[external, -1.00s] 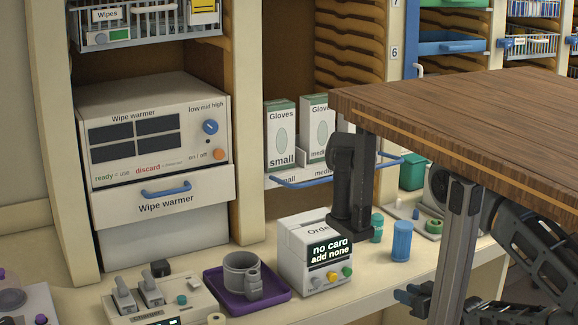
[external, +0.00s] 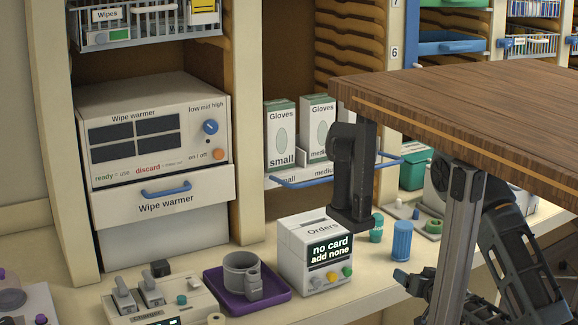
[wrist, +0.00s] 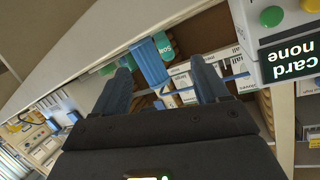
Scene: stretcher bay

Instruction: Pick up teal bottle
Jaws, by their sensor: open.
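The teal bottle (external: 377,231) stands on the counter, just behind and left of a blue ribbed cylinder (external: 402,241). In the wrist view the teal bottle (wrist: 165,45), with white lettering, shows beside the blue cylinder (wrist: 148,63), beyond my fingertips. My gripper (external: 408,284) is at the counter's front edge, below and in front of both, partly hidden by the table leg. In the wrist view my gripper (wrist: 161,68) has its two fingers well apart. Nothing is held between them.
The white Orders box (external: 313,256) stands left of the bottle. A wooden table top (external: 470,125) overhangs at right, its grey leg (external: 455,240) beside my gripper. A green roll (external: 433,226) lies right of the cylinder. A purple tray (external: 235,305) is further left.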

